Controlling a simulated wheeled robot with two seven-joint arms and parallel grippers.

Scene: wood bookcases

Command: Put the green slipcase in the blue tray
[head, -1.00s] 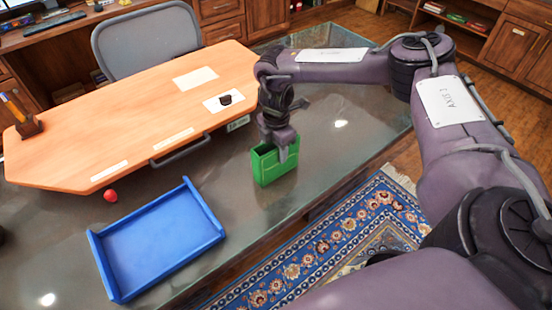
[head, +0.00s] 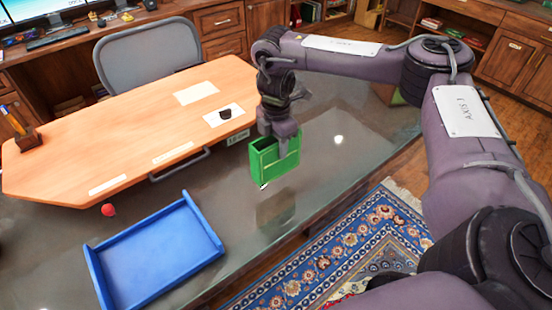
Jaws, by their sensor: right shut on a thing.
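The green slipcase (head: 270,166) is an open-topped box held just above the glass desk, with its reflection below it. My right gripper (head: 282,148) comes down from above and is shut on the slipcase's wall. The blue tray (head: 160,248) lies on the glass at the lower left, empty, with a low rim. The slipcase is to the right of the tray and farther back, apart from it. My left gripper is out of view.
A wooden desk board (head: 120,130) with papers and a pen holder (head: 25,135) lies behind the tray. A small red ball (head: 108,210) sits near the tray's back left corner. The glass (head: 235,215) between tray and slipcase is clear.

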